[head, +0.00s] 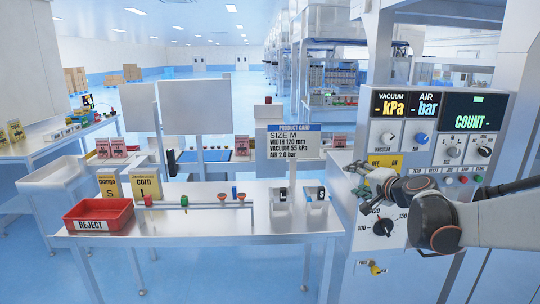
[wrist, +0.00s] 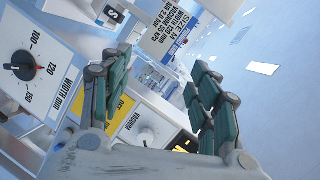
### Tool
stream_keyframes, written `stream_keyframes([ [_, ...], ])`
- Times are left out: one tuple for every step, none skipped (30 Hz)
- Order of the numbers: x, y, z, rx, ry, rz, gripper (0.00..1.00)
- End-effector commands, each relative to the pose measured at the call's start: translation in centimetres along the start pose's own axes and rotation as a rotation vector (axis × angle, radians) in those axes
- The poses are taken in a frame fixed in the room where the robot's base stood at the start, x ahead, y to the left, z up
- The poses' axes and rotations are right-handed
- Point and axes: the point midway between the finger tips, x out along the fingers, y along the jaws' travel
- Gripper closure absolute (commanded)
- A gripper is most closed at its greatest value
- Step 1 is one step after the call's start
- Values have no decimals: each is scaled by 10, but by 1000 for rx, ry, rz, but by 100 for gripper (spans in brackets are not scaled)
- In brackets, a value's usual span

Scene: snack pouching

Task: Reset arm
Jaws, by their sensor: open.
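The width dial (head: 383,227) is just below my gripper. It also shows at the left in the wrist view (wrist: 22,67), apart from the fingers, with marks 100, 120 and 150. The displays (head: 392,103) show dashes for vacuum, air and count.
A steel table (head: 270,222) left of the panel carries a red reject bin (head: 98,213), mango and corn pouches (head: 146,187), and a rail with coloured knobs (head: 185,201). A product card (head: 294,143) stands behind the table's right part. The aisle floor is open behind.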

Motion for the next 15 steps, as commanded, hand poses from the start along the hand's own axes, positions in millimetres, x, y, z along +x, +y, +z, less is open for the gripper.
stream_keyframes([
  [-10,-15,22,-40,-29,19,44],
  [-16,-21,32,-65,-44,32,44],
  [-24,-29,47,-98,-64,50,44],
  [-31,-34,58,-123,-79,64,44],
  [-38,-39,69,-149,-93,77,44],
  [-47,-44,82,-183,-112,93,44],
  [-55,-48,92,-208,-124,106,44],
  [-62,-51,101,-235,-137,119,44],
  [-73,-54,113,-272,-152,136,44],
  [-82,-55,122,-299,-165,149,44],
  [-90,-55,130,-326,-177,163,44],
  [-102,-54,141,-363,-191,180,44],
  [-111,-52,148,-392,-201,194,44],
  [-121,-50,154,-421,-212,209,44],
  [-134,-44,163,-461,-226,229,44],
])
